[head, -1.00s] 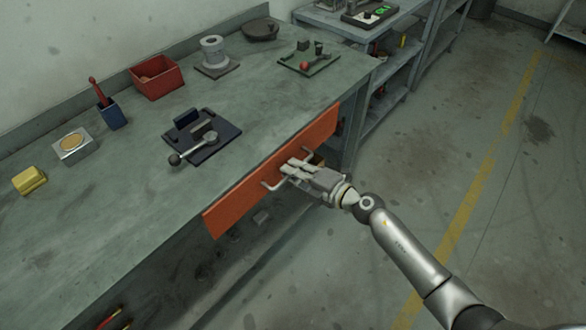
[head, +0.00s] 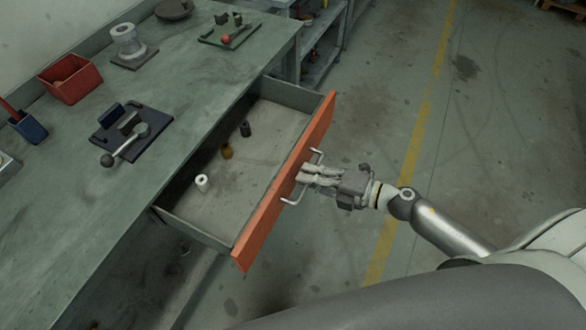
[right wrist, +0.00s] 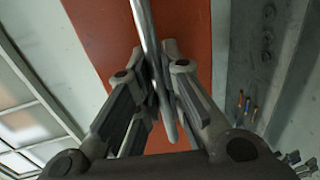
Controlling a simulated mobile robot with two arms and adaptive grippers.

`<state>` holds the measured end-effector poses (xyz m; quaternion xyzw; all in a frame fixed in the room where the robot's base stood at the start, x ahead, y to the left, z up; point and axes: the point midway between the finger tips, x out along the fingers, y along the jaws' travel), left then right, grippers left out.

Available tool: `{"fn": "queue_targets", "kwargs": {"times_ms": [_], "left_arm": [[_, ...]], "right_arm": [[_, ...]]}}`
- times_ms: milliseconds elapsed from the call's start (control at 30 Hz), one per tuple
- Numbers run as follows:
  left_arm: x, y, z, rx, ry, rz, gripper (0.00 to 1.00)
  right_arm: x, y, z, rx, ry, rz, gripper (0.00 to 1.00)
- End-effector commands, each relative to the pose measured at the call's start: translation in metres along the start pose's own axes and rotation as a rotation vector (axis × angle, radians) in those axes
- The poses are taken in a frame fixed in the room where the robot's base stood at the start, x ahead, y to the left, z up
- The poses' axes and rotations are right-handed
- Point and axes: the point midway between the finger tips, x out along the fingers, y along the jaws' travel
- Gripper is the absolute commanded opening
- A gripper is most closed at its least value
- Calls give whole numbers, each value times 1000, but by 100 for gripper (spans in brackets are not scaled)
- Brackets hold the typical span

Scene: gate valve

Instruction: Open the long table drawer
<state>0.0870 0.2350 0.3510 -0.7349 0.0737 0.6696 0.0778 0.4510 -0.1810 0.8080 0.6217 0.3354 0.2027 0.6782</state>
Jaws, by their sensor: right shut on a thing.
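The long table drawer (head: 245,135) stands pulled far out from under the green table. Its orange front (head: 268,215) faces right, with a long metal bar handle (head: 291,201) on it. My right gripper (head: 304,172) is shut on the middle of the handle. In the right wrist view the gripper (right wrist: 158,85) has its fingers on both sides of the bar (right wrist: 146,30), in front of the orange face (right wrist: 100,35). Inside the drawer lie a white roll (head: 202,183), a brown item (head: 227,151) and a dark item (head: 246,129). My left gripper does not show.
The table top (head: 70,215) holds a dark blue fixture with a lever (head: 135,135), a red bin (head: 72,80), a blue cup (head: 30,128) and a grey flanged part (head: 127,45). Shelves (head: 322,50) stand beyond the drawer. The floor (head: 480,120) to the right is open.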

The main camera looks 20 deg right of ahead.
Motion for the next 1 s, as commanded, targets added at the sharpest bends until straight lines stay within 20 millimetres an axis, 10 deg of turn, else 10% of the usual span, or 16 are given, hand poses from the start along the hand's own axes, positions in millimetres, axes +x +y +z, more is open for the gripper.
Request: {"fn": "queue_targets", "kwargs": {"times_ms": [667, 833, 1000], "left_arm": [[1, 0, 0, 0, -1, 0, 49], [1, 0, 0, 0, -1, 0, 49], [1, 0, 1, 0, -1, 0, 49]], "right_arm": [[-14, -4, -1, 0, 2, -1, 0], [-14, -3, -1, 0, 2, -1, 29], [-14, -3, 0, 0, 1, 0, 32]]}}
